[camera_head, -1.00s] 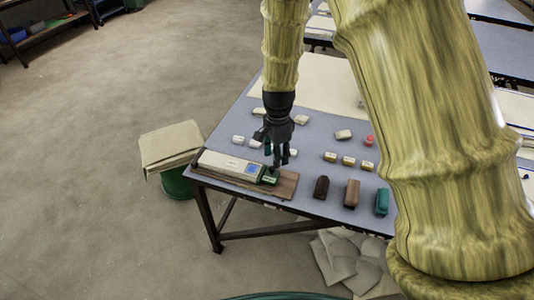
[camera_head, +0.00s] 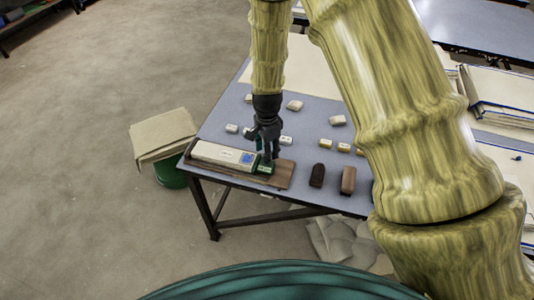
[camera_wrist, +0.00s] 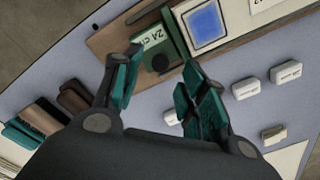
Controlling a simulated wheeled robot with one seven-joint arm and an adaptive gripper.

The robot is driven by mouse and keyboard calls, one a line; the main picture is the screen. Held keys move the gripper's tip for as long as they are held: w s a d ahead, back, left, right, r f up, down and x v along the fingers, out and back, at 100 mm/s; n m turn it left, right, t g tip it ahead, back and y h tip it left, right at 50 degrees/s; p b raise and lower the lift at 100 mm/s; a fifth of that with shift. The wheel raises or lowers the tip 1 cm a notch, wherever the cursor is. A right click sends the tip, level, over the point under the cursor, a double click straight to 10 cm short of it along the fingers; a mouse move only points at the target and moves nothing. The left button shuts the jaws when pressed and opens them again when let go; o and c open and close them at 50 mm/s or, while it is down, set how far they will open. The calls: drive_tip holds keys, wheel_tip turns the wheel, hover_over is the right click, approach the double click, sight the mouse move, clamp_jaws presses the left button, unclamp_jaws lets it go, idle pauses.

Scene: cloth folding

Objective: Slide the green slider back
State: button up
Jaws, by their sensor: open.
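The green slider (camera_head: 265,168) sits at the right end of a pale device (camera_head: 222,154) on a brown wooden board (camera_head: 284,176). In the wrist view the green slider (camera_wrist: 157,44) has a white label and a dark round knob, beside the device's blue square. My gripper (camera_head: 268,154) points down just above the slider. In the wrist view my gripper (camera_wrist: 155,72) has its two teal-padded fingers apart, with the slider's near end ahead of the gap. I cannot tell whether a finger touches it.
A dark block (camera_head: 317,176) and a brown block (camera_head: 348,180) stand right of the board. Several small white and yellow blocks lie behind on the blue-grey table (camera_head: 225,115). A green bin (camera_head: 170,174) topped with cloth stands left of the table.

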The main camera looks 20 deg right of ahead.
sight(264, 164)
drive_tip(key=shift+f, duration=1.6)
clamp_jaws()
